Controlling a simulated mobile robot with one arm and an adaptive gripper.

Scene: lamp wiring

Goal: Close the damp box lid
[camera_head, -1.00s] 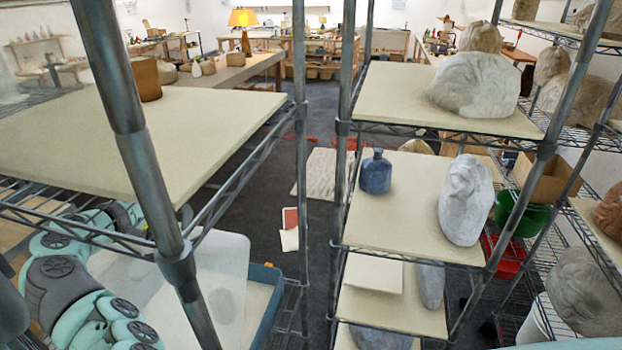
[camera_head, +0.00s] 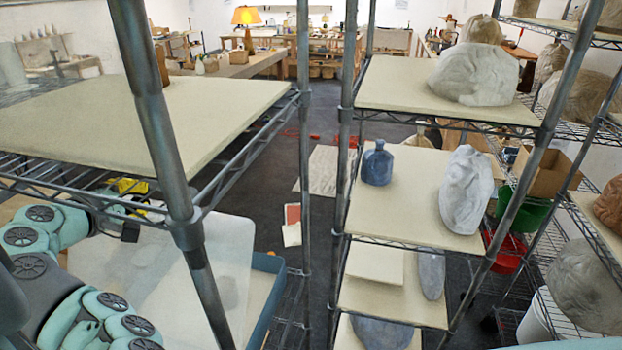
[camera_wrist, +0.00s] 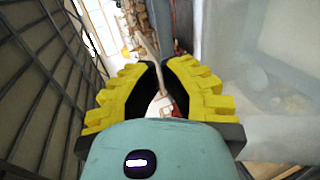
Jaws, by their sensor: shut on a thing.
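The damp box (camera_head: 272,268) is a blue-rimmed bin at the lower left, below the upper shelf board. Its translucent whitish lid (camera_head: 228,262) stands tilted up over it, partly hidden by a shelf post. My gripper (camera_head: 132,187) has yellow fingers and is at the lid's upper left edge, just under the wire shelf. In the wrist view, my gripper (camera_wrist: 163,72) has its fingers close together on a thin pale edge, which appears to be the lid's. A cloudy panel, likely the lid (camera_wrist: 265,70), fills the right side there.
A metal shelf post (camera_head: 150,110) and wire shelf (camera_head: 80,178) stand close around my arm. The rack at right holds a blue bottle (camera_head: 377,164) and pale lumps (camera_head: 466,190).

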